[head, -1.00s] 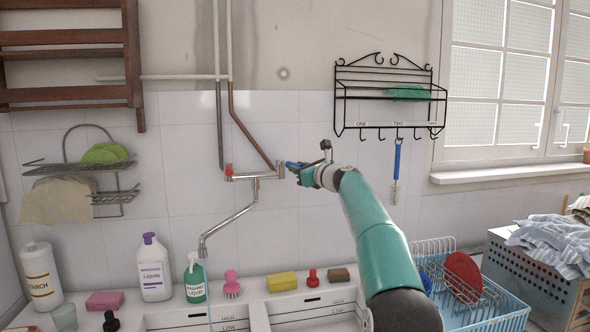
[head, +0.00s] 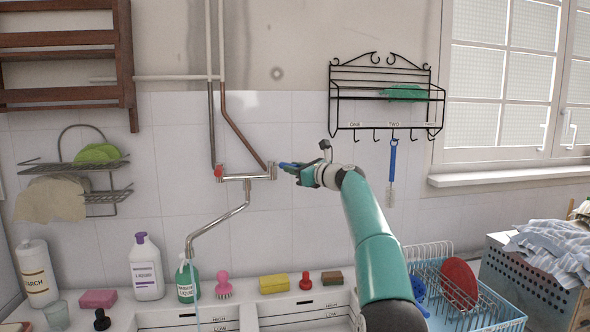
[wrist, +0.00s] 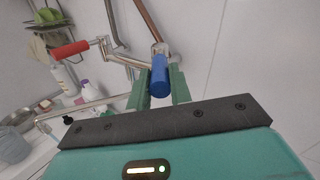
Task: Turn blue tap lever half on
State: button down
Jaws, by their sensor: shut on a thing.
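The tap (head: 248,178) is a metal wall mixer with a red lever (head: 219,172) on its left end and a blue lever (head: 286,165) on its right end. Its spout (head: 215,220) bends down to the left over the sink. A thin, faint stream shows under the spout end. My gripper (head: 297,170) reaches the tap from the right. In the wrist view my gripper (wrist: 159,88) is shut on the blue lever (wrist: 159,75), one green finger on each side. The red lever (wrist: 70,50) points left there. My fingers partly hide the blue lever in the head view.
A black wire rack (head: 385,100) with hooks and a hanging blue brush (head: 392,170) is on the wall above right. Bottles, including a green one (head: 187,280), and sponges line the counter behind the sink. A blue dish rack (head: 480,315) stands at right.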

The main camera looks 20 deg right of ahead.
jog(key=shift+d+r+n+y, duration=0.15)
jog(key=shift+n+y, duration=0.15)
dwell(0.5)
jog(key=c, duration=1.3)
grip_release()
jog(key=shift+s, duration=0.1)
jog(key=shift+d, duration=0.2)
jog(key=shift+s+d, duration=0.35)
jog(key=shift+s, duration=0.05)
jog(key=v, duration=1.2)
jog(key=shift+s, duration=0.2)
